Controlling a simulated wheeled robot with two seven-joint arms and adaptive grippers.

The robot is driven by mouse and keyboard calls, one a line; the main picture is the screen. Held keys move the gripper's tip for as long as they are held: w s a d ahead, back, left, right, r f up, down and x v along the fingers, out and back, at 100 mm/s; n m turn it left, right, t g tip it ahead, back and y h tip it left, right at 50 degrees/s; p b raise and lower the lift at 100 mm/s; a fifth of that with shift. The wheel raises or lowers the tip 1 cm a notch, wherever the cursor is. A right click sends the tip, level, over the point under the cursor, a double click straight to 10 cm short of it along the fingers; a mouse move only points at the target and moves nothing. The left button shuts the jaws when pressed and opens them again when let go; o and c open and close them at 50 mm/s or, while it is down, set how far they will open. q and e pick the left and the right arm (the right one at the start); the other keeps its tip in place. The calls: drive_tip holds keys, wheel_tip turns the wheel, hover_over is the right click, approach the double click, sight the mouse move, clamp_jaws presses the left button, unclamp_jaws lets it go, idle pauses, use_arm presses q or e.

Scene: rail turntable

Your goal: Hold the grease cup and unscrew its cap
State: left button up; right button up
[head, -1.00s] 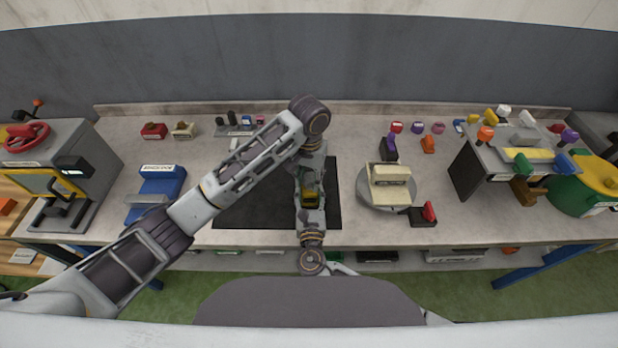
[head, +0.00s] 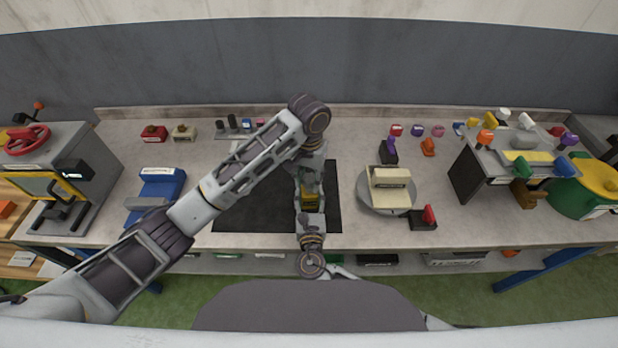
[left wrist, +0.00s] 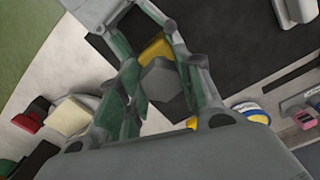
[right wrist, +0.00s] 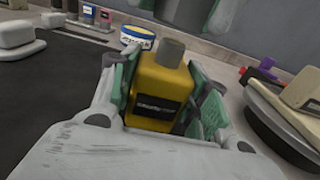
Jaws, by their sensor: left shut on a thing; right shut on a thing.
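The grease cup is a yellow block-shaped body with a dark label (right wrist: 155,92) in the right wrist view; it also shows in the head view (head: 309,201). Its grey cap (right wrist: 172,52) sits at the top of the body. My right gripper (right wrist: 165,105) is shut on the yellow body, one green-padded finger on each side. My left gripper (left wrist: 164,84) comes from above and is shut on the grey cap (left wrist: 160,78), with yellow body showing beside it. In the head view my left arm partly covers the area. Whether thread shows under the cap I cannot tell.
A dark mat (head: 260,205) lies under the grippers. To its right stands a round turntable (head: 386,207) with a cream block. A blue holder (head: 160,186) stands left. A blue-and-yellow round tin (right wrist: 137,36) is behind the cup. Small blocks line the back.

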sight(309, 179)
use_arm(q)
drive_tip(key=shift+r, duration=0.2)
drive_tip(key=shift+r, duration=2.3)
use_arm(e)
drive_tip(key=o, duration=1.5)
drive_tip(key=shift+o, duration=0.2)
drive_tip(key=shift+s, duration=0.1)
